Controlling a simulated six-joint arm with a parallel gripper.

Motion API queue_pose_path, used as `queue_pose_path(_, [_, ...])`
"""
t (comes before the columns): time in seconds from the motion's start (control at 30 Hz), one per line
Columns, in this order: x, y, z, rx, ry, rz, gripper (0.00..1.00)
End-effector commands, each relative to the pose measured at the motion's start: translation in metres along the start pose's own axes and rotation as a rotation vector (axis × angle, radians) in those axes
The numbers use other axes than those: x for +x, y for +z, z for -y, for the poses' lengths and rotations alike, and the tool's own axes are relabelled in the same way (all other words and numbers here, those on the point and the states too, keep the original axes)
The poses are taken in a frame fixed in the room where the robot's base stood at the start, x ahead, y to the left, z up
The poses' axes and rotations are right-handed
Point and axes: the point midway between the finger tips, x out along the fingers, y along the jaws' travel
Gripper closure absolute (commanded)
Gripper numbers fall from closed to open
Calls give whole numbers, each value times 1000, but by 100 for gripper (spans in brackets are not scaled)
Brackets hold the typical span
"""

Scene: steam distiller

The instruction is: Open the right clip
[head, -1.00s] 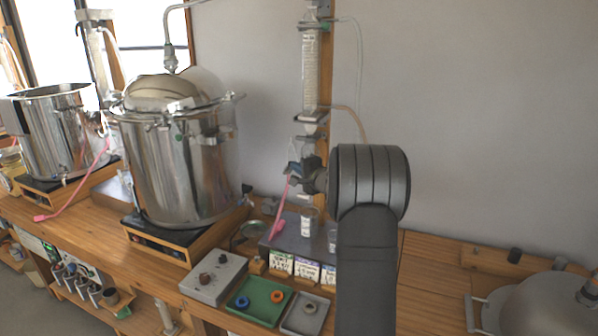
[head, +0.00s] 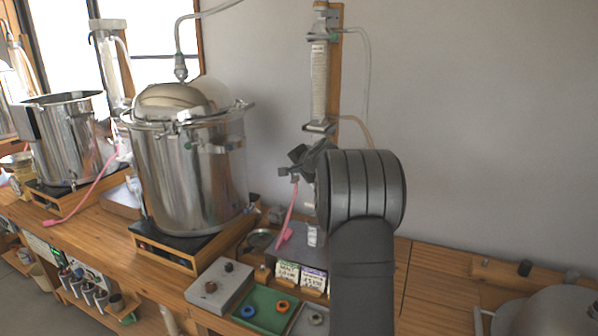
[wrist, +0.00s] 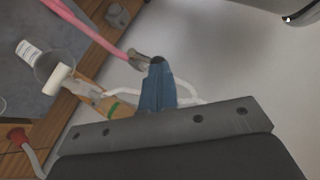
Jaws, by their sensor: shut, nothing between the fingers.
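The large steel pot (head: 190,175) with a domed lid (head: 172,97) stands left of centre in the head view. Its right clip (head: 243,104) sits at the right side of the rim. My gripper (head: 285,172) is right of the pot, lower than the clip and apart from it. In the wrist view its blue fingers (wrist: 157,88) are closed together with nothing between them. The clip cannot be made out in the wrist view. My arm hides part of the bench behind it.
A pink tube (head: 289,215) hangs close to my gripper; it also crosses the upper left of the wrist view (wrist: 88,30). A glass condenser (head: 319,85) stands on the wall behind. A grey control box (head: 220,287) and a green tray (head: 262,308) lie in front.

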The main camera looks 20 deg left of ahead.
Motion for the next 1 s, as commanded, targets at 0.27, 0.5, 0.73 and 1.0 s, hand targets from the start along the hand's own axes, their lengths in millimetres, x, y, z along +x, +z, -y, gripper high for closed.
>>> queue_pose_path(0.27, [6, 4, 10, -90, 132, 0, 100])
queue_pose_path(0.5, [12, 8, 16, -173, 261, 1, 100])
queue_pose_path(0.73, [17, 11, 21, -244, 376, 0, 100])
queue_pose_path(1.0, [16, 11, 21, -242, 372, 1, 100])
